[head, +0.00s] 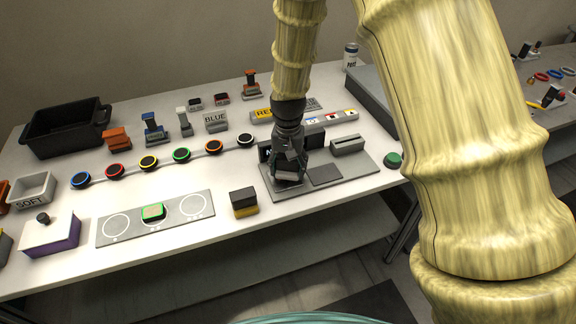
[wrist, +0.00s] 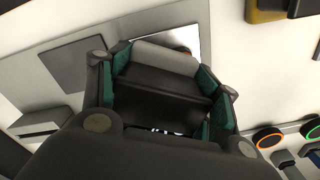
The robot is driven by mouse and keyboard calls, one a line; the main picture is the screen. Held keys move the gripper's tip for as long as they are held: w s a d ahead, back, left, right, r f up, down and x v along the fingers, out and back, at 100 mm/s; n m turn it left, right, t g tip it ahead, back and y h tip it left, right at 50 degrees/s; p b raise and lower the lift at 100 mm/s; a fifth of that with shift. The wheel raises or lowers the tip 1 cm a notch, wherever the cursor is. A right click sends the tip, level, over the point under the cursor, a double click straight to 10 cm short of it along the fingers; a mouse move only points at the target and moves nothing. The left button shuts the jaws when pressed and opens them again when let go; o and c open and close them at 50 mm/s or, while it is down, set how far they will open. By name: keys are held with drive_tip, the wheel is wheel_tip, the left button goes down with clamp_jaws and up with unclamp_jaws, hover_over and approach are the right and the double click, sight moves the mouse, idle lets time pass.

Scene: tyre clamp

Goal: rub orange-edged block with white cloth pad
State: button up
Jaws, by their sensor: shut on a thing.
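My gripper (head: 288,172) is low over the grey station plate (head: 325,176) on the table. In the wrist view its green-padded fingers (wrist: 165,92) are shut on a dark block with a pale grey-white layer, apparently the white cloth pad (wrist: 165,57). A green-edged block (head: 153,212) lies in the middle circle of a grey mat.
A black block with a yellow base (head: 244,203) stands left of the station. Several coloured rings on a strip (head: 182,154), stamps and a black bin (head: 65,130) fill the left and back. A white box with a purple side (head: 50,235) is front left. A green button (head: 394,160) is right.

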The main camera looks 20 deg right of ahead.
drive_tip(key=shift+w+a, duration=0.25)
drive_tip(key=shift+a, duration=0.25)
drive_tip(key=shift+w+a, duration=0.25)
drive_tip(key=shift+a, duration=0.2)
drive_tip(key=shift+d, duration=0.1)
drive_tip(key=shift+s+d+p, duration=0.25)
drive_tip(key=shift+s+d, duration=0.05)
drive_tip(key=shift+d, duration=0.2)
drive_tip(key=shift+s+d+p, duration=0.2)
drive_tip(key=shift+s+d, duration=0.05)
drive_tip(key=shift+d, duration=0.2)
drive_tip(key=shift+a, duration=0.15)
drive_tip(key=shift+w+a+p, duration=0.3)
drive_tip(key=shift+w+a, duration=0.25)
drive_tip(key=shift+a, duration=0.35)
drive_tip(key=shift+s+d, duration=0.1)
drive_tip(key=shift+d, duration=0.05)
